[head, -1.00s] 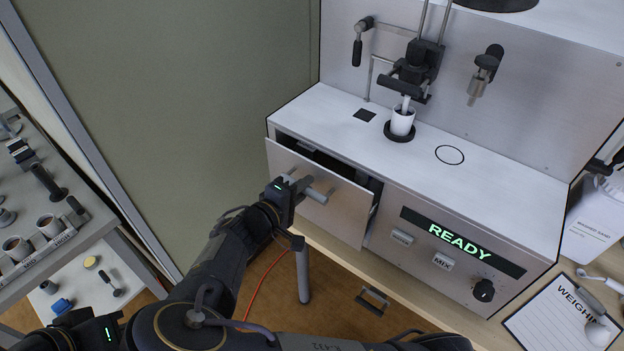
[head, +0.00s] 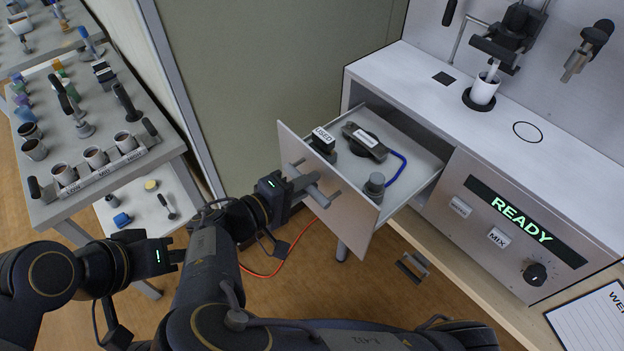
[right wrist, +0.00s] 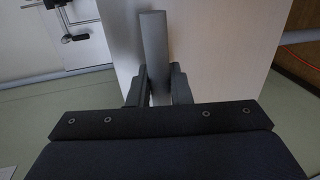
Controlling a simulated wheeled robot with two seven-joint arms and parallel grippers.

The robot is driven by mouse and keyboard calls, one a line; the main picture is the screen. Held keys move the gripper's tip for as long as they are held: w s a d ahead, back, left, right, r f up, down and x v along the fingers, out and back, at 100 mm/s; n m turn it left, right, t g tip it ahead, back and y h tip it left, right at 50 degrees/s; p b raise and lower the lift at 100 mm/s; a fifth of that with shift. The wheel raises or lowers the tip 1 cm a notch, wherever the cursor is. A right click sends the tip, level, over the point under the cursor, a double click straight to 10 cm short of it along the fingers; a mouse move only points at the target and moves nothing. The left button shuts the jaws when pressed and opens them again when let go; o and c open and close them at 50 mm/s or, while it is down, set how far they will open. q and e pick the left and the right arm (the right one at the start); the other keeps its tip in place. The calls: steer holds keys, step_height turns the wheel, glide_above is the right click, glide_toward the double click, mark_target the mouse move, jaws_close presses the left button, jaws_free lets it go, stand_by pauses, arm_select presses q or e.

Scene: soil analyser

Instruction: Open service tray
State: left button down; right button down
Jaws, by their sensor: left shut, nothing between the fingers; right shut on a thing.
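The service tray (head: 410,180) is a drawer pulled well out of the analyser's front, left of the READY display. Its front panel faces left toward my arm and carries a grey bar handle (head: 326,190). My right gripper (head: 303,183) is shut on this handle; the right wrist view shows the bar (right wrist: 153,50) upright between the fingers (right wrist: 158,85). Inside the tray are a block labelled USED (head: 323,136), a dark device with a clamp (head: 366,143), a blue cord (head: 398,170) and a grey knob-like part (head: 375,184). My left gripper (head: 180,256) is shut and empty, at the lower left.
The analyser (head: 500,195) stands on a wooden bench, with a white cup (head: 484,90) on top. A cart (head: 105,175) with cups and tools stands at the left. An orange cable (head: 275,270) lies on the floor. A clipboard sheet (head: 590,320) lies at lower right.

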steer(key=shift+s+a, duration=0.1)
steer(key=c, duration=1.4)
jaws_free()
